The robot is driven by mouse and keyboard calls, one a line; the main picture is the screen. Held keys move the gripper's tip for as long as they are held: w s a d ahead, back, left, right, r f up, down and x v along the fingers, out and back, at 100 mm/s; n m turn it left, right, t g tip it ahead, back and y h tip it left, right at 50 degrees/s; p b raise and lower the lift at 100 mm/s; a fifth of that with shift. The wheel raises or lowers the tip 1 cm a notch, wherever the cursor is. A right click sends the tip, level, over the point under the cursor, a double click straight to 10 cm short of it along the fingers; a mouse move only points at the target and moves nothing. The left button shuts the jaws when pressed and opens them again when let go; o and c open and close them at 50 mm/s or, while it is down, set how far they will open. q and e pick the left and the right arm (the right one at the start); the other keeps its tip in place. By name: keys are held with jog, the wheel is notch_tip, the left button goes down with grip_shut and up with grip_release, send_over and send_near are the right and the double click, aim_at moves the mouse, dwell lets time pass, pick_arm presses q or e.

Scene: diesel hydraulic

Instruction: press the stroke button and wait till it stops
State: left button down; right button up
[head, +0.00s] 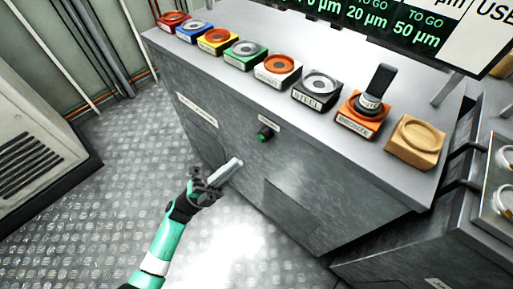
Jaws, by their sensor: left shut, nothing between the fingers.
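A small round button (263,135) with a green face and dark collar sits on the front of the grey metal cabinet (310,185). A small label above it is too small to read, so I cannot tell whether it is the stroke button. My left gripper (236,164) is shut and empty. In the picture its fingertips are below and left of the button, with a gap between them. The fingers point up and right towards the cabinet front. My right gripper is not in view.
Several coloured blocks with round recesses line the cabinet top (335,80). An orange one (361,115) holds an upright dark-handled piece; a wooden block (416,142) is at the right end. A sign stands behind. A vented unit (40,130) is at left. The floor (125,165) between is clear.

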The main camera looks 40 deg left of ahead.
pick_arm(q)
jog(key=a+f+n+y, duration=0.1)
jog(key=f, duration=0.1)
jog(key=s+a+f+n+y+b, duration=0.1)
jog(key=shift+s+a+f+t+y, duration=0.1)
jog(key=shift+a+f+t+y, duration=0.1)
jog(key=shift+f+t+y, duration=0.15)
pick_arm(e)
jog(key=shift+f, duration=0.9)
pick_arm(q)
jog(key=b, duration=0.4)
send_near(261, 138)
notch_tip(261, 138, up, 4)
jog(key=w+d, duration=0.2)
jog(key=shift+w+a+r, duration=0.15)
jog(key=shift+w, duration=0.15)
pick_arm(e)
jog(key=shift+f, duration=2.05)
